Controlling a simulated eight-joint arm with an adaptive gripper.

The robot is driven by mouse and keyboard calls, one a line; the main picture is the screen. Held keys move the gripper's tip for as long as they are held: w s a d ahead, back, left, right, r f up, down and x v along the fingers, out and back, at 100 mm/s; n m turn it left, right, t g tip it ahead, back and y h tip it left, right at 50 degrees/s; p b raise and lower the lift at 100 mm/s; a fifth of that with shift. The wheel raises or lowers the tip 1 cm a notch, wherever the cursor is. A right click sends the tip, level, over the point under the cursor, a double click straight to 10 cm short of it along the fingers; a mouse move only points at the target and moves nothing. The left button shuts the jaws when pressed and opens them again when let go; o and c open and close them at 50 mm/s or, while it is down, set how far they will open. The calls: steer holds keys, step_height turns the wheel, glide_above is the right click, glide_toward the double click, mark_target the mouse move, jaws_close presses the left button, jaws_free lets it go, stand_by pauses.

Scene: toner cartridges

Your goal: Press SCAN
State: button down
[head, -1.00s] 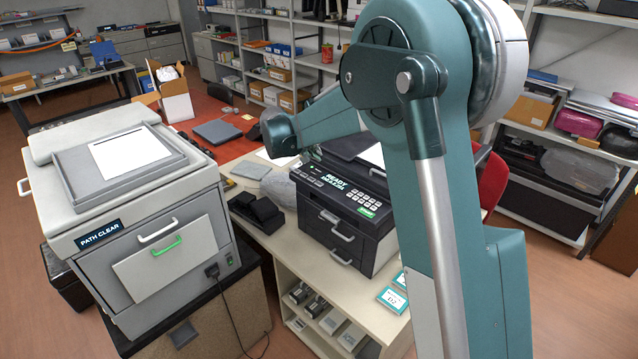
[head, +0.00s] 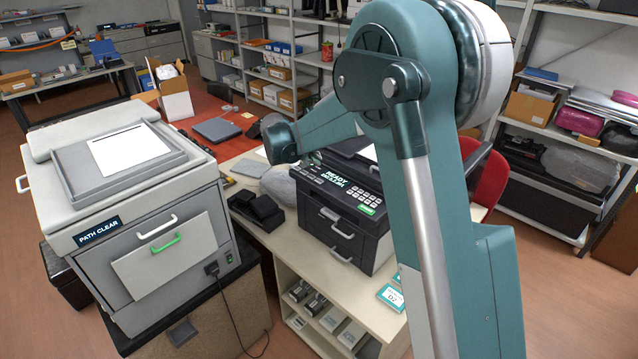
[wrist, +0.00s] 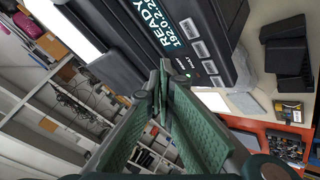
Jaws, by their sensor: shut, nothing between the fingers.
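The dark printer (head: 345,200) stands on the light bench, its display (head: 334,174) reading READY. A group of keys (head: 308,175) lies left of the display, a keypad and a green key (head: 367,210) to its right.
A large grey copier (head: 120,190) marked PATH CLEAR stands at the left. A black handset-like item (head: 257,210) sits on the bench beside the printer. A red chair (head: 488,180) is behind my arm, and shelves line the back and right.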

steer(key=b, duration=0.2)
glide_above(316, 179)
steer(key=shift+f, duration=2.85)
steer(key=shift+f+b, duration=0.8)
steer(key=shift+b, duration=0.15)
steer(key=shift+r, duration=0.8)
steer(key=shift+r, duration=0.1)
steer(key=shift+r+p, duration=0.9)
steer(key=shift+r, duration=1.55)
steer(key=shift+s+d, duration=0.1)
steer(key=shift+s, duration=0.05)
